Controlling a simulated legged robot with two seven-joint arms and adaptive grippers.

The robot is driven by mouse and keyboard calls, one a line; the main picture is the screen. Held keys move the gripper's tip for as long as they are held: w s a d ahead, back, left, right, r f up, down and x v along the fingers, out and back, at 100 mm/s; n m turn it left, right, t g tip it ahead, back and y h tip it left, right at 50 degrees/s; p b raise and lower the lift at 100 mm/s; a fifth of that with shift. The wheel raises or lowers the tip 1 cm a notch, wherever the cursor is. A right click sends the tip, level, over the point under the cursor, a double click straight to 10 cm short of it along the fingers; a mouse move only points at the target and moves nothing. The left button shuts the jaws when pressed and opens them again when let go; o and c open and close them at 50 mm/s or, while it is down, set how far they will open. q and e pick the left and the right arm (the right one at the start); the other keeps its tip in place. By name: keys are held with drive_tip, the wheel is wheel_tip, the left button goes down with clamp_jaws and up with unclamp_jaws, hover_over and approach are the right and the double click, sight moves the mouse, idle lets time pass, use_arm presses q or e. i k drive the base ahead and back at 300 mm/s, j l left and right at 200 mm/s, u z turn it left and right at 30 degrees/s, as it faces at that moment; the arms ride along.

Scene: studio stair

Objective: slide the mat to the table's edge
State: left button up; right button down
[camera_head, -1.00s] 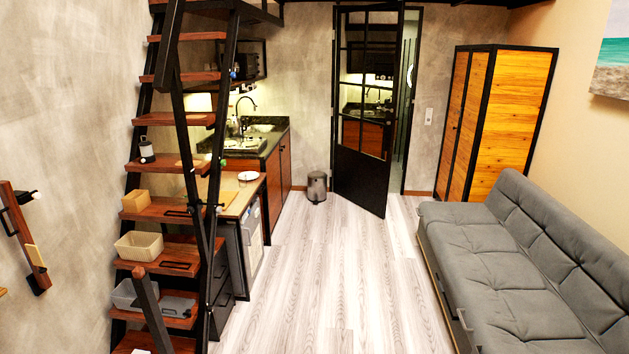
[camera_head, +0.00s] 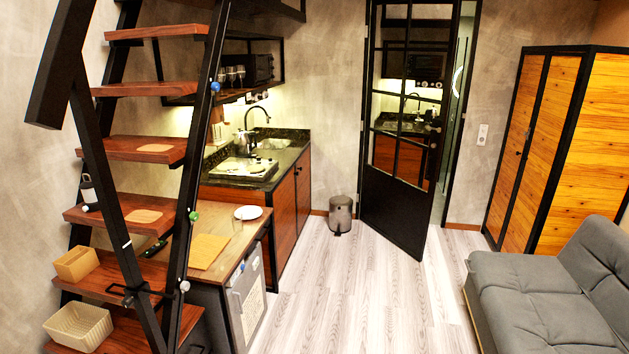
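An orange-tan mat (camera_head: 207,251) lies flat on the wooden table (camera_head: 232,252) behind the stair's black rail, at the left of the head view. The rail hides part of the table's left side. A white plate (camera_head: 248,212) sits on the table behind the mat, close to its far right corner. Neither of my grippers shows in this view.
The stair (camera_head: 141,148) with black rails stands at the left, with baskets on its lower steps. The kitchen counter (camera_head: 262,165) is behind the table. A bin (camera_head: 341,214) stands near the open glass door (camera_head: 408,130). A grey sofa (camera_head: 540,300) is at the right. The floor between is clear.

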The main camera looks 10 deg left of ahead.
sight(206, 249)
drive_tip(key=i+l+u, duration=0.25)
drive_tip(key=i, duration=1.6)
drive_tip(key=i+u, duration=0.6)
drive_tip(key=u, duration=0.2)
drive_tip(key=i+l+u, duration=0.2)
drive_tip(key=u, duration=0.25)
drive_tip(key=i, duration=0.1)
